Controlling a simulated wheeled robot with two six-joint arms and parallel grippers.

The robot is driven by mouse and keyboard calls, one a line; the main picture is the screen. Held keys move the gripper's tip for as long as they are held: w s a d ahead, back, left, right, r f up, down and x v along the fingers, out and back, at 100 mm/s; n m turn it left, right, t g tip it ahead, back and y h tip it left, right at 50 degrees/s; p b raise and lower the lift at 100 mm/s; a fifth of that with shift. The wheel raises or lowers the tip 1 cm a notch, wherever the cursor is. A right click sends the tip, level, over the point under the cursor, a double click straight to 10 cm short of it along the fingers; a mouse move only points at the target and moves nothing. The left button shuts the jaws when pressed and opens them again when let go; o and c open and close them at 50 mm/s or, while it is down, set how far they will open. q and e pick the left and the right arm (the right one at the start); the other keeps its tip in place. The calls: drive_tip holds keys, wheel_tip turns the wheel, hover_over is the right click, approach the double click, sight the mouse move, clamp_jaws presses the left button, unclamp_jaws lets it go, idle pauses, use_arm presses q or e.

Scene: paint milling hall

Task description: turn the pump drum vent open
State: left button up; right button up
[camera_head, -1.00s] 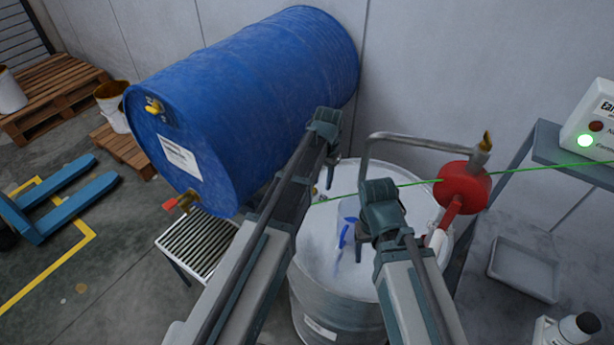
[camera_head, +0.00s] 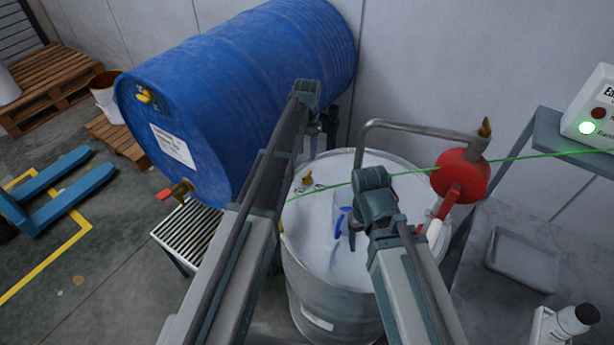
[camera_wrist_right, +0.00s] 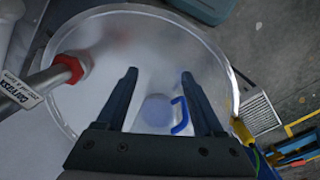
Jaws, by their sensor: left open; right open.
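The pump drum (camera_head: 330,278) is a pale metal drum with a white lid and a bent grey pipe. A small yellow fitting (camera_head: 307,178), which looks like the vent, stands on the lid's far left part beside a small metal ring. How far it is turned is too small to tell. My left gripper (camera_head: 332,125) is open and empty, above and beyond the fitting. My right gripper (camera_head: 352,238) is open above the lid, to the right of the fitting. In the right wrist view its fingers (camera_wrist_right: 165,95) are apart, with a blue handle (camera_wrist_right: 182,116) between; the fitting is not visible there.
The red pump body (camera_head: 461,175) and pipe stand at the drum's right. A blue drum (camera_head: 235,100) lies at the left, over a grating (camera_head: 190,238). A thin green line crosses above the lid. A bench with a grey tray (camera_head: 522,258) is at the right.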

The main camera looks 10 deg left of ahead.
sight(307, 175)
use_arm(q)
wheel_tip(307, 175, down, 11)
drive_tip(key=b, duration=0.9)
drive_tip(key=shift+r+b, duration=0.15)
drive_tip(key=shift+b, duration=0.2)
use_arm(e)
wheel_tip(307, 175, down, 11)
drive_tip(key=shift+r, duration=0.15)
drive_tip(key=shift+r, duration=0.1)
use_arm(q)
clamp_jaws()
